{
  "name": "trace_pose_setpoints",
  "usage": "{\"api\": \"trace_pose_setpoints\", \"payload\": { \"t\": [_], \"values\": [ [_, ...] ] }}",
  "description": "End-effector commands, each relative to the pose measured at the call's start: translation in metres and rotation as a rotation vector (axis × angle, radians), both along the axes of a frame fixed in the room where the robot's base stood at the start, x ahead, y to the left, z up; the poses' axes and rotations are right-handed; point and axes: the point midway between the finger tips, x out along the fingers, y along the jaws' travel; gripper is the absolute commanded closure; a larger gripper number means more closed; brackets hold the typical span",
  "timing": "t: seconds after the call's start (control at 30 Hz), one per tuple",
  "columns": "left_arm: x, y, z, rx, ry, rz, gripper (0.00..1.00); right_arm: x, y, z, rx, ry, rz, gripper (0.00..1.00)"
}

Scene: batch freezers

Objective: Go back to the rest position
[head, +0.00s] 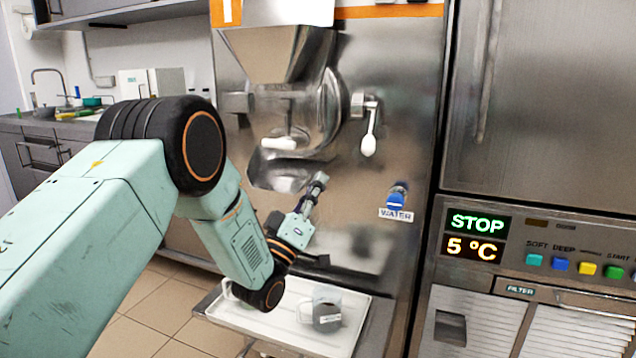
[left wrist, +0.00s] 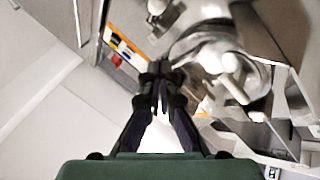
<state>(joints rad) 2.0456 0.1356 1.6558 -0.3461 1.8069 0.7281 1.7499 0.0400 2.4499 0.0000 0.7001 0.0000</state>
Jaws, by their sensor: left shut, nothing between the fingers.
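My left gripper (head: 316,186) is in front of the steel batch freezer (head: 400,120), near its spout. Its fingers are shut with nothing between them. In the left wrist view the left gripper (left wrist: 160,72) points up at the machine, fingertips together. The left arm comes in from the left and covers part of the tray. My right gripper is in neither view.
A white tray (head: 350,348) below the spout holds a clear jug with a dark part (head: 327,312). A white-tipped lever (head: 368,142) and a blue water knob (head: 397,196) stick out from the machine. A control panel (head: 540,260) reads STOP, 5 °C. A counter with a sink stands far left.

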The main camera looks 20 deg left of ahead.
Motion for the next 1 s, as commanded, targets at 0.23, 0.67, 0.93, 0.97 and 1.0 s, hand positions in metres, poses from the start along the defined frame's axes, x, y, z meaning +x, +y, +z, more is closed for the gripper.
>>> {"api": "trace_pose_setpoints", "payload": {
  "t": [0.23,0.67,0.93,0.97,1.0],
  "values": [
    [0.000,0.001,0.000,0.009,0.000,0.008,1.00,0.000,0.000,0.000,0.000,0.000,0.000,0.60],
    [-0.041,0.007,-0.204,0.441,0.743,0.201,1.00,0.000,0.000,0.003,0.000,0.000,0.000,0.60],
    [-0.168,0.006,-0.327,0.676,1.242,0.116,1.00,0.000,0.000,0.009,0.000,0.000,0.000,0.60],
    [-0.185,0.005,-0.336,0.697,1.292,0.101,1.00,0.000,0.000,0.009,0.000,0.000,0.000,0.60],
    [-0.209,0.005,-0.349,0.726,1.362,0.077,1.00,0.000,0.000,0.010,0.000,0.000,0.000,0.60]
  ]
}}
